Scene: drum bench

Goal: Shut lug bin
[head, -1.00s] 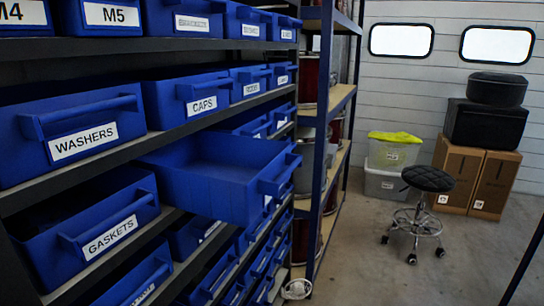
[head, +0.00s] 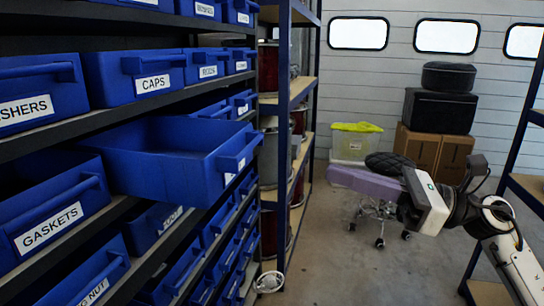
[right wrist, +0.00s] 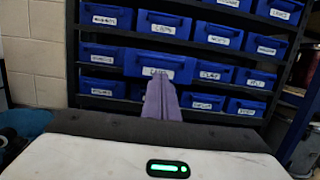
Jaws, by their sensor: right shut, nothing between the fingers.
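A blue bin (head: 165,175) is pulled far out of the shelf in the head view, and its inside looks empty. Its front with the handle faces right, and its label is too oblique to read there. It also shows in the right wrist view as the bin (right wrist: 135,62) standing forward, its label partly hidden by my fingers. My right gripper (head: 333,176), with purple fingers, is shut and empty, to the right of the bin front and apart from it. Its closed fingers (right wrist: 160,82) point toward the bin's front. My left gripper is not in view.
Neighbouring blue bins, such as the caps bin (head: 138,78) and gaskets bin (head: 50,205), sit in the dark shelf. A rack with an upright post (head: 283,140) stands just beyond the open bin. A round stool (head: 386,165) is behind my right arm. Floor between is clear.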

